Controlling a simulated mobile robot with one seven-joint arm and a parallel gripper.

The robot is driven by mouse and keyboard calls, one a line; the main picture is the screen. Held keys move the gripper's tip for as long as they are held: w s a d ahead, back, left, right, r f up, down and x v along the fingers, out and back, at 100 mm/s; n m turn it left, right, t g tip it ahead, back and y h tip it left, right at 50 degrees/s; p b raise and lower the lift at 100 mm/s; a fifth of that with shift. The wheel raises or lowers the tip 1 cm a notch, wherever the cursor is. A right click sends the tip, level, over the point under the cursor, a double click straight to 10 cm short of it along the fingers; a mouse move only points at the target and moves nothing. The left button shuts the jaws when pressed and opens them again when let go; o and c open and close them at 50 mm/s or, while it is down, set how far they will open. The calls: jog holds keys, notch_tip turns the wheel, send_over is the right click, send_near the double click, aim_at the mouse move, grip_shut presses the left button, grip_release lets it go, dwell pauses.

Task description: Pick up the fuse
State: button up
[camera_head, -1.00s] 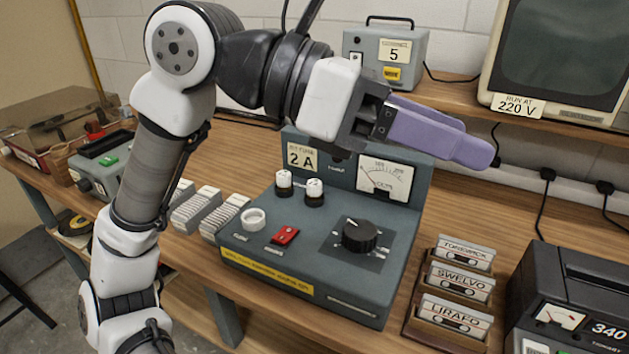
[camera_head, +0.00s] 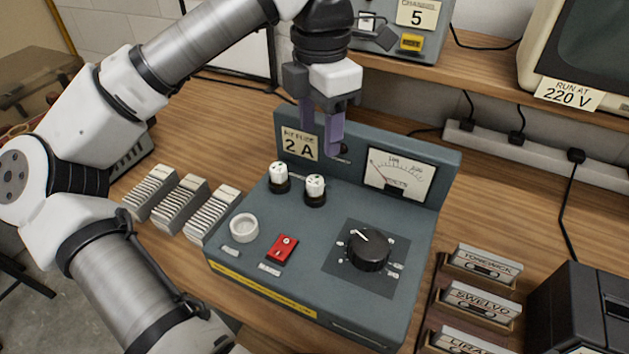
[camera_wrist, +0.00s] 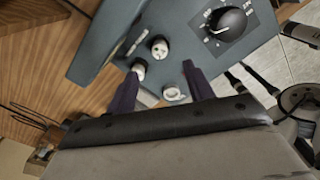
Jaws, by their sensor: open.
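My gripper (camera_head: 321,143) is open and empty, its purple fingers pointing down above the back of the grey instrument (camera_head: 305,220), near its "FIT FUSE 2 A" label (camera_head: 299,143). Two white-capped cylinders in black collars, a left one (camera_head: 279,175) and a right one (camera_head: 315,188), stand upright below and in front of the fingers. I cannot tell which, if either, is the fuse. In the wrist view, the fingers (camera_wrist: 162,85) are apart, with white caps (camera_wrist: 158,47) (camera_wrist: 138,70) and a round white cup (camera_wrist: 173,92) around the space between them.
The instrument also carries the white cup (camera_head: 244,228), a red switch (camera_head: 283,248), a black dial (camera_head: 369,249) and a meter (camera_head: 398,180). White-filled racks (camera_head: 180,200) stand left and a cassette rack (camera_head: 434,312) right. A shelf (camera_head: 480,72) with a monitor is behind.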

send_over(316, 180)
jog(key=f, duration=0.5)
jog(key=shift+d+f, duration=0.1)
jog(key=shift+d, duration=0.1)
jog(key=shift+a+f+p, duration=0.15)
jog(key=shift+f+p, duration=0.35)
jog(key=shift+f, duration=0.85)
jog(key=shift+a+f+p, duration=0.1)
jog(key=shift+f+p, duration=0.35)
jog(key=shift+f, duration=0.85)
jog(key=c, duration=1.1)
jog(key=shift+o, duration=0.2)
jog(key=shift+r, duration=0.1)
